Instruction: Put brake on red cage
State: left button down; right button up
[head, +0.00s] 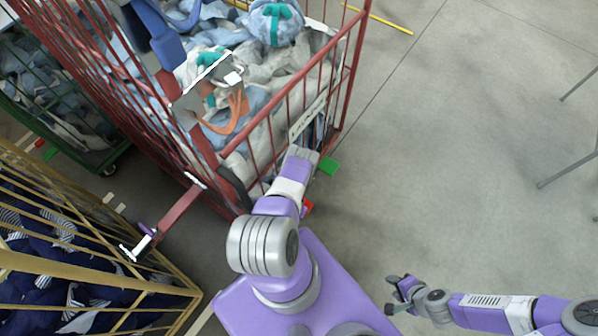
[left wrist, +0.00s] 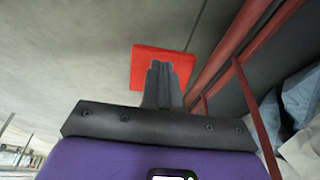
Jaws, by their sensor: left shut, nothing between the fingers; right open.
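The red cage (head: 296,89) stands at the upper middle of the head view, filled with blue and white sling bags (head: 277,22). A green pedal (head: 329,167) and a red pedal (head: 308,206) stick out low at its near right side. In the left wrist view the red pedal (left wrist: 143,68) lies right behind my left fingertips (left wrist: 163,68). The fingers are shut and empty; I cannot tell whether they touch the pedal. In the head view my left arm hides the fingers. My right gripper (head: 399,297) is open and empty, away from the cage.
A yellow cage (head: 75,273) with dark blue bags stands at the lower left. A green cage (head: 75,154) is at the left edge. A red bar (head: 172,219) with white ends juts between cages. The floor (head: 450,150) to the right is mostly clear.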

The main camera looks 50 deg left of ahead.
pick_arm(q)
jog(key=s+d+r+p, duration=0.2)
jog(key=s+r+p, duration=0.4)
jog(key=r, duration=0.3)
jog(key=shift+s+r, duration=0.25)
jog(key=shift+s, duration=0.55)
jog(key=shift+w, duration=0.1)
